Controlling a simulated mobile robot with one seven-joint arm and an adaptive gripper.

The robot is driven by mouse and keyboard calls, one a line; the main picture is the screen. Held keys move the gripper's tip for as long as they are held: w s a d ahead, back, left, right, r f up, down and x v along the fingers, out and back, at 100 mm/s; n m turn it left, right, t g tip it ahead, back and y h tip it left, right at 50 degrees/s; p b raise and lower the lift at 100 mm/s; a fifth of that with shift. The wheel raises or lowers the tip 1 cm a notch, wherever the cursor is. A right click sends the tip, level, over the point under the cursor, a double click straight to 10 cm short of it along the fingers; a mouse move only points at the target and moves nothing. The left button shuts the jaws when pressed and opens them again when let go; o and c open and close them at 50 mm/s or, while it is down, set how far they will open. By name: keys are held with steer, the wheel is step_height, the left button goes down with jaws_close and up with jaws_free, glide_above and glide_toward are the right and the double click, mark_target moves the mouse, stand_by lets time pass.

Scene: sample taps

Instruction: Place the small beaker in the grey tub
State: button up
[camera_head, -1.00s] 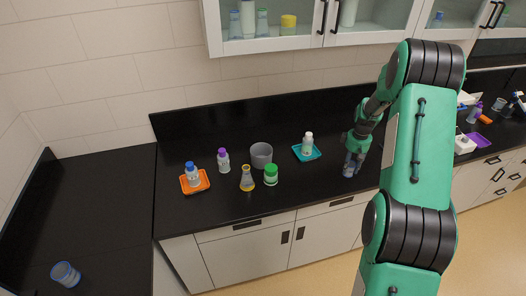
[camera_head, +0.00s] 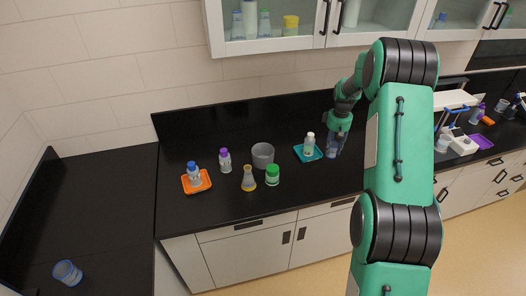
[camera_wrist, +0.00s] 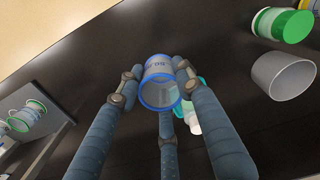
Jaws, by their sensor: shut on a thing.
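The small beaker (camera_wrist: 160,84) is clear with a blue rim and printed marks. My gripper (camera_wrist: 156,82) is shut on it, with fingers on both sides, in the wrist view. In the head view my gripper (camera_head: 337,142) and the beaker are small and blurred, just right of the teal tray. The grey tub (camera_head: 263,154) stands on the black counter, left of the teal tray and apart from my gripper. The tub also shows at the right of the wrist view (camera_wrist: 284,76), its opening visible.
A teal tray (camera_head: 299,151) holds a white-capped bottle (camera_head: 309,146) between tub and gripper. A green-lidded jar (camera_head: 272,175), yellow flask (camera_head: 248,180) and purple-capped bottle (camera_head: 225,161) crowd the tub. An orange tray (camera_head: 187,187) holds a blue-capped bottle. Another blue-rimmed beaker (camera_head: 67,272) stands far left.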

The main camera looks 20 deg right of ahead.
steer(key=w+a, duration=1.2)
steer(key=a, duration=0.1)
glide_above(263, 155)
steer(key=s+a, duration=0.2)
steer(key=s, duration=0.3)
steer(key=shift+d+f+p, duration=0.2)
steer(key=shift+f, duration=1.1)
steer(key=shift+d+f+p, duration=0.2)
steer(key=shift+f, duration=1.05)
steer(key=shift+f, duration=0.15)
steer(key=shift+f, duration=3)
steer(key=shift+f, duration=0.1)
steer(key=shift+f+p, duration=0.45)
steer(key=shift+f, duration=1.35)
steer(key=shift+f, duration=0.1)
